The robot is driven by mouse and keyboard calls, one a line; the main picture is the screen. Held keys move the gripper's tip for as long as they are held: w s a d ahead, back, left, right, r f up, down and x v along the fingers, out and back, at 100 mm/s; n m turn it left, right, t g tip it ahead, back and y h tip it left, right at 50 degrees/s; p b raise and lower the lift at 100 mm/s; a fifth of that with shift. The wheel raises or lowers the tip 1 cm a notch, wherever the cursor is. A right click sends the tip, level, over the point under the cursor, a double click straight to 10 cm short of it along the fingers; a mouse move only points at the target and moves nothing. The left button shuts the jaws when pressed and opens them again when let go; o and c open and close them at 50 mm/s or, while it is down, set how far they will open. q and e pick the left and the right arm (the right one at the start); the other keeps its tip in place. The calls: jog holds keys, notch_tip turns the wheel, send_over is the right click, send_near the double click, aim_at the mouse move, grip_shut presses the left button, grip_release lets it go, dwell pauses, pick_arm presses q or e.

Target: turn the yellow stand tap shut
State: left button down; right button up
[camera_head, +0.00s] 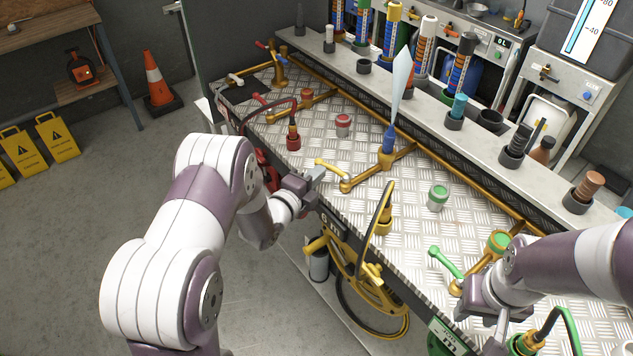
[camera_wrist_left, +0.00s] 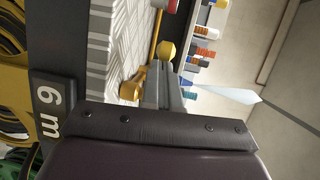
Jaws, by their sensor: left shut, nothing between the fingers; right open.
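The yellow stand tap (camera_head: 347,185) is a brass fitting on the bench's front side, with a yellow lever (camera_head: 333,171) pointing left and back to a round knob. My left gripper (camera_head: 318,173) is shut and empty, its fingertips right by the knob end; I cannot tell if they touch. In the left wrist view the yellow knob (camera_wrist_left: 168,48) shows just beyond the shut fingers (camera_wrist_left: 165,75), which hide part of the lever. A pale water fan (camera_head: 402,80) rises from a blue nozzle (camera_head: 389,139) on the brass pipe behind the tap. My right gripper (camera_head: 497,322) is open near a green lever (camera_head: 445,261).
A yellow hose reel (camera_head: 365,285) hangs on the bench front, and a yellow hose loop (camera_head: 378,215) rises right of the tap. A red-capped can (camera_head: 343,125) and a green-capped can (camera_head: 437,198) stand on the bench (camera_head: 330,145). A shelf of nozzles lines the back.

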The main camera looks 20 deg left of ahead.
pick_arm(q)
jog(key=shift+w+a+f+m+g+h+b, duration=0.25)
jog(key=shift+w+m+h+b, duration=0.2)
jog(key=shift+m+h+b, duration=0.3)
pick_arm(e)
notch_tip(320, 180, down, 2)
pick_arm(q)
jog(key=shift+w+d+r+b, duration=0.1)
jog(key=shift+w+r+b, duration=0.05)
jog(key=shift+w+b, duration=0.8)
pick_arm(e)
jog(key=shift+f, duration=1.1)
pick_arm(q)
jog(key=shift+r, duration=0.1)
pick_arm(e)
jog(key=shift+f, duration=0.1)
